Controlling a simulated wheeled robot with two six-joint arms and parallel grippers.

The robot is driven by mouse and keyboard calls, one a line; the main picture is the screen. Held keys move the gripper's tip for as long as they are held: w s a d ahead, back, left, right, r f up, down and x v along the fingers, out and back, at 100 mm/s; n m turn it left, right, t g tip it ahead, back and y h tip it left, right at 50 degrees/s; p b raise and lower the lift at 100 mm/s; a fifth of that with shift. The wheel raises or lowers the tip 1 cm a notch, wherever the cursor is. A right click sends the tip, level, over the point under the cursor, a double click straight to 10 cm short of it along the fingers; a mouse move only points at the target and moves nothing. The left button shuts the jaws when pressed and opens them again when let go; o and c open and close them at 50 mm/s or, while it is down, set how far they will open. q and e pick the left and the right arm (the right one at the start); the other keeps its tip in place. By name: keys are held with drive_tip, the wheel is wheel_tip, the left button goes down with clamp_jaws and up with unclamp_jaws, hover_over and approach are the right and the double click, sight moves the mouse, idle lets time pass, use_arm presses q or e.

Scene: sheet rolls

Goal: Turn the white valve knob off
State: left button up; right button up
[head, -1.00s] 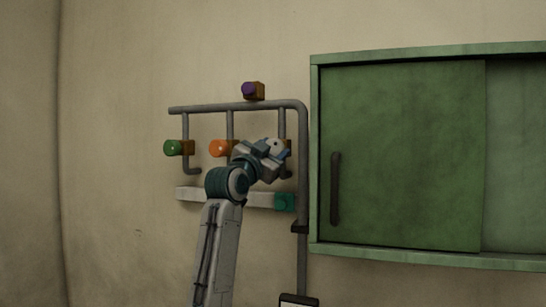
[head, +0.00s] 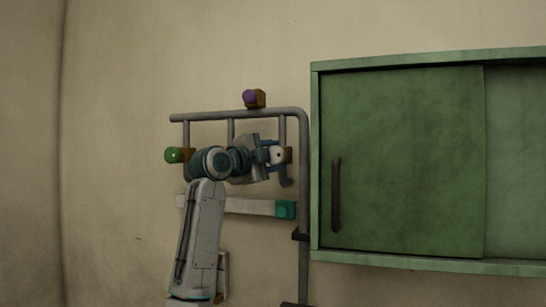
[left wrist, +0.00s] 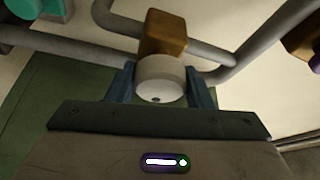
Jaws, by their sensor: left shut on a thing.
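The white valve knob (head: 277,155) sits on a brown block at the right end of the row of valves on the grey pipes. In the left wrist view the white knob (left wrist: 161,79) shows in front of its brown block (left wrist: 163,33), with a small dark mark on its face near the lower edge. My left gripper (head: 275,154) has its fingers on both sides of the knob and is shut on it. In the left wrist view the left gripper (left wrist: 160,88) has one blue finger at each side of the knob. My right gripper is not in view.
A green knob (head: 173,155) is at the left and a purple knob (head: 250,97) above. My arm hides the orange knob's place. A green cabinet (head: 400,160) stands close on the right.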

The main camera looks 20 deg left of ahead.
use_arm(q)
drive_tip(key=shift+m, duration=0.6)
drive_tip(key=o, duration=1)
drive_tip(key=r+b+v, duration=0.1)
drive_tip(key=b+v, duration=0.5)
drive_tip(key=v, duration=0.4)
drive_tip(key=shift+s+a+f, duration=0.15)
drive_tip(key=shift+s+f, duration=0.2)
